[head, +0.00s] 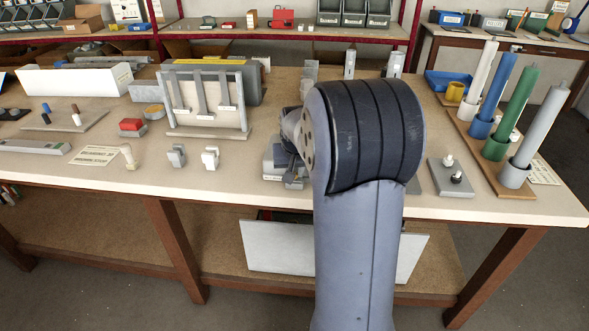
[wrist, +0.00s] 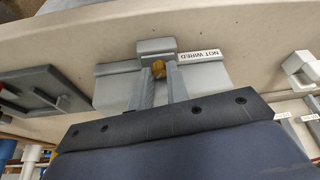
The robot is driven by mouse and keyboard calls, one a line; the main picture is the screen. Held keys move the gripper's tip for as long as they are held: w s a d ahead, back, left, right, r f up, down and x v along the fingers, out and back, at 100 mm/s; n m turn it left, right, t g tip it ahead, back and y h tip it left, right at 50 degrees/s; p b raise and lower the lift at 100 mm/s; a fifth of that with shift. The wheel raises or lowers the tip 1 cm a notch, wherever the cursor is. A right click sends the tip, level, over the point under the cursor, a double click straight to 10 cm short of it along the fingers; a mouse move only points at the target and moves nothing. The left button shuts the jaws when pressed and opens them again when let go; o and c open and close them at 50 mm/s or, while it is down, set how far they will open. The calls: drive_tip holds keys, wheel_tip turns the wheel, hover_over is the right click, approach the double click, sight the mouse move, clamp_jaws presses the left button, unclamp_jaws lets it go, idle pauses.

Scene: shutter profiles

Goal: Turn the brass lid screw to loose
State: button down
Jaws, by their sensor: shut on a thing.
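In the wrist view a grey box (wrist: 112,92) carries a white label (wrist: 200,55) reading NOT WIRED. The small round brass lid screw (wrist: 158,69) shows at the box, between the tips of my gripper (wrist: 160,73). My gripper's two grey fingers are shut on the brass screw. Whether the screw has turned cannot be told. In the head view my own arm covers the gripper and the screw; only the left part of the grey box (head: 276,163) shows beside it.
A grey plate with a black and a white knob (head: 451,176) lies right of my arm. Several coloured tubes (head: 509,113) stand at the right end of the bench. Two small grey and white clips (head: 210,158) and a framed rack (head: 208,102) stand to the left.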

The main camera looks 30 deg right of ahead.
drive_tip(key=c, duration=1.4)
unclamp_jaws()
drive_tip(key=shift+o, duration=0.2)
drive_tip(key=v, duration=1)
drive_tip(key=shift+r, duration=0.4)
drive_tip(key=shift+s+f, duration=0.1)
drive_tip(key=x, duration=1.1)
drive_tip(key=shift+s, duration=0.1)
drive_tip(key=shift+a+m, duration=0.15)
drive_tip(key=shift+m, duration=0.35)
